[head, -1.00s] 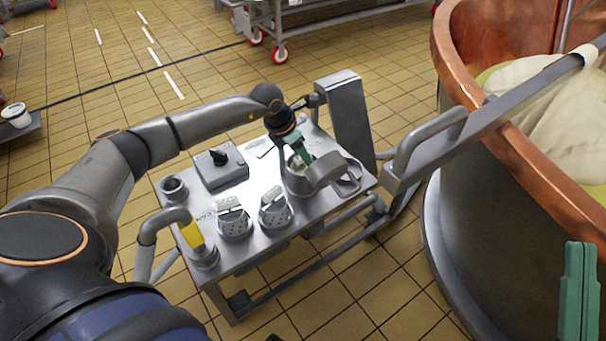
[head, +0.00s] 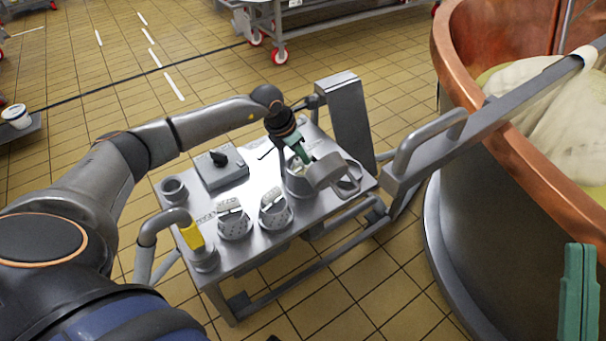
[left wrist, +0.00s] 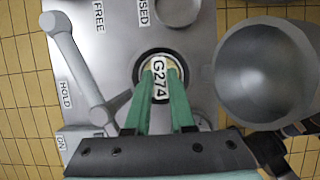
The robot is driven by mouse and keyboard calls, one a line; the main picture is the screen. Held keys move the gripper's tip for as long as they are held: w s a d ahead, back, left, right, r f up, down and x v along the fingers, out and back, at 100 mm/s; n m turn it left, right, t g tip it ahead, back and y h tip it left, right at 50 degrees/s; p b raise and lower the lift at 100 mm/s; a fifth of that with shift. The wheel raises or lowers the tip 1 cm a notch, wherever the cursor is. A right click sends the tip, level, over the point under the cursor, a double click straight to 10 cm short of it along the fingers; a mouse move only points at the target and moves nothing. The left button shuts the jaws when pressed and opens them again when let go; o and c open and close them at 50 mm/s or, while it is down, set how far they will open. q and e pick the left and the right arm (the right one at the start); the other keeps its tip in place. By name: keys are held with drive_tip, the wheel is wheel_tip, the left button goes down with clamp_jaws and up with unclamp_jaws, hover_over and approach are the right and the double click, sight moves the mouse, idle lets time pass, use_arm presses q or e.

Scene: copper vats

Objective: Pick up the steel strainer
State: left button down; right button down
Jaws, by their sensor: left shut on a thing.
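My left gripper (head: 303,155) reaches down at the back right of the steel cart top. In the left wrist view its green fingers (left wrist: 162,85) are shut on a round piece labelled G274 (left wrist: 161,77), which sits within a dark ring. I take this piece to be the steel strainer; its body is hidden below the label and fingers. A round steel bowl (left wrist: 265,75) is close beside the fingers on the right. My right gripper (head: 578,295) shows only as a green finger at the lower right edge; its opening cannot be seen.
Two perforated steel cups (head: 234,222) (head: 275,210) stand on the cart top (head: 255,245). A box with a black knob (head: 220,158) and a yellow-marked pipe (head: 192,235) are at the left. A steel post (head: 346,125) stands behind. A copper vat (head: 515,145) rises at the right.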

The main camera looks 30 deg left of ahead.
use_arm(q)
drive_tip(key=shift+r, duration=0.2)
